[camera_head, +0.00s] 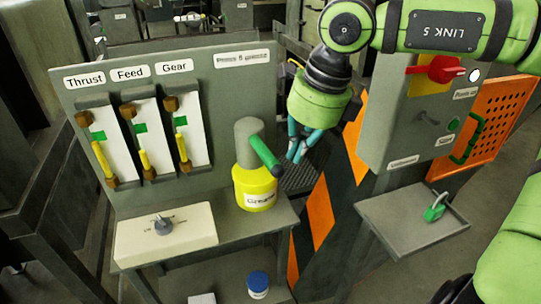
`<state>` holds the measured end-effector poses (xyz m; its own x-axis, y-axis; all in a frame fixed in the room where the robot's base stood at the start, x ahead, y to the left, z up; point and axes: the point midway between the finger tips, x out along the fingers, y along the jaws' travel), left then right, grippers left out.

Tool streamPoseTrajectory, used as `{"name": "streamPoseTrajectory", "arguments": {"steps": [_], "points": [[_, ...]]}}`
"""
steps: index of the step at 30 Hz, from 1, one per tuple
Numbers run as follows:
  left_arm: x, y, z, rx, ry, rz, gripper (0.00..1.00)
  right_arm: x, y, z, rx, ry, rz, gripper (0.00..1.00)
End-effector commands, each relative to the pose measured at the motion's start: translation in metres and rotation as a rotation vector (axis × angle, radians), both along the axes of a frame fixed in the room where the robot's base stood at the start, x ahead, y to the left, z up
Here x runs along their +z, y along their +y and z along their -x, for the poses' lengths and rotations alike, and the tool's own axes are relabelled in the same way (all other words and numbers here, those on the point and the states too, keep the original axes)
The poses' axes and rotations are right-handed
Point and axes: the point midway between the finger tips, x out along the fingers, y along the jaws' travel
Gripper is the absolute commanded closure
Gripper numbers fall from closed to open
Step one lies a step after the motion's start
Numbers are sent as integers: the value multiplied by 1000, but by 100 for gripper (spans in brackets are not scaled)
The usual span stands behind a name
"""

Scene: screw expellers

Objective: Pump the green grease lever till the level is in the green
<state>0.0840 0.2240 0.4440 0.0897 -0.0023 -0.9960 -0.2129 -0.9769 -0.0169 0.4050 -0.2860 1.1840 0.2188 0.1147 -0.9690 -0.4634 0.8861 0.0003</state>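The green lever (265,152) sticks out of the grey head of the yellow grease pot (256,188), slanting down to the right to a dark tip. Three gauges labelled Thrust (104,146), Feed (143,138) and Gear (186,130) hang on the grey panel. Each has a green band and a yellow column whose top is below that band. My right gripper (296,157) points down just right of the lever's tip, apparently apart from it. Its teal fingertips look close together, and their gap is unclear. My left gripper is not in view.
A pale box with a grey knob (164,226) sits on the shelf left of the pot. A blue-capped jar (258,284) stands lower down. At right are a control box with a red switch (446,69) and a tray with a green padlock (434,212).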

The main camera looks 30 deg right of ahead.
Motion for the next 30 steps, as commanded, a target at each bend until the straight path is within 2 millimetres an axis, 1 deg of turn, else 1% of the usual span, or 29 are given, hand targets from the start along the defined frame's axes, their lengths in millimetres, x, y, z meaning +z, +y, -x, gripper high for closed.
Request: {"name": "streamPoseTrajectory", "arguments": {"steps": [1,6,9,12,17,30], "points": [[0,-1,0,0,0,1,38,13,-1,2,-2,-7,0,100],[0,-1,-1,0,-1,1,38,47,-6,10,-3,-4,2,100],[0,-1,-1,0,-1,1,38,61,-8,14,-3,-2,2,100],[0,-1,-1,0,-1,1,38,70,-10,17,-2,1,1,100],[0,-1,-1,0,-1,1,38,76,-10,19,1,1,2,100],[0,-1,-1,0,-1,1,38,76,-10,19,0,3,1,100]]}}
